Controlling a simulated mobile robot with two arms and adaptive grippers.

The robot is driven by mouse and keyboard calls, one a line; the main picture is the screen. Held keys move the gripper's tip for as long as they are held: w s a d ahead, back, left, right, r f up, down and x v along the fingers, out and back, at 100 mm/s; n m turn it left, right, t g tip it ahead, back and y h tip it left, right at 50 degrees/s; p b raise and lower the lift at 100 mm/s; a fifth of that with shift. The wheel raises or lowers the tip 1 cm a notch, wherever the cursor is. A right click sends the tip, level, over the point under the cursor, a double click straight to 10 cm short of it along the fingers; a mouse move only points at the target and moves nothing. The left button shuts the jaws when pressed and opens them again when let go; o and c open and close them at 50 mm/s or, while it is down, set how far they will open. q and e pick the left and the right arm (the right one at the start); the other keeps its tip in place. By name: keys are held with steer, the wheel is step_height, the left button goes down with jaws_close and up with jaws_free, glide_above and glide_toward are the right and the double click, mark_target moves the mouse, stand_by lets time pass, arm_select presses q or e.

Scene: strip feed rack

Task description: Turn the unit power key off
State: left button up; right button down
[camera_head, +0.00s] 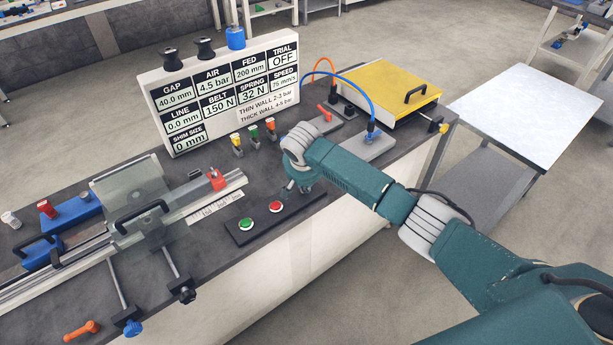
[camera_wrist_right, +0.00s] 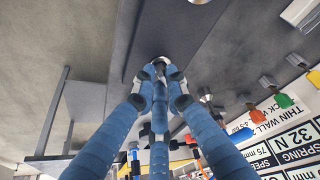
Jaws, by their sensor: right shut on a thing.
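A black control strip (camera_head: 245,234) lies along the bench's front edge with a green button (camera_head: 246,223) and a red button (camera_head: 276,206). My right gripper (camera_head: 298,187) points down over the strip's right end, beyond the red button. In the right wrist view my right gripper (camera_wrist_right: 159,68) has its blue fingers drawn together, shut on a small part at the dark strip. I take that part to be the power key; the fingers hide most of it, so its turn position cannot be read. My left gripper is out of view.
A white display board (camera_head: 225,90) stands behind, its TRIAL field reading OFF. A yellow lidded box (camera_head: 385,90) and hoses lie right. A clamp rail (camera_head: 85,250) fills the left.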

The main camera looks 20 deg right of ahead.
steer(key=m, duration=0.1)
steer(key=m+h, duration=0.1)
steer(key=m, duration=0.1)
steer(key=shift+a+g, duration=0.3)
steer(key=shift+f+m+h, duration=0.1)
steer(key=shift+m+h, duration=0.2)
steer(key=shift+m, duration=0.6)
steer(key=m+b, duration=0.1)
steer(key=m+g+b, duration=0.1)
steer(key=m, duration=0.1)
steer(key=shift+w+a+f+h, duration=0.1)
steer(key=shift+w+a+h, duration=0.05)
steer(key=shift+h, duration=0.15)
steer(key=shift+w+r+m+g+h+b, duration=0.1)
steer(key=shift+r+m+g+h+b, duration=0.15)
steer(key=shift+m+g+b, duration=0.65)
steer(key=shift+t+b, duration=0.3)
steer(key=c, duration=1.8)
jaws_free()
steer(key=shift+o, duration=0.2)
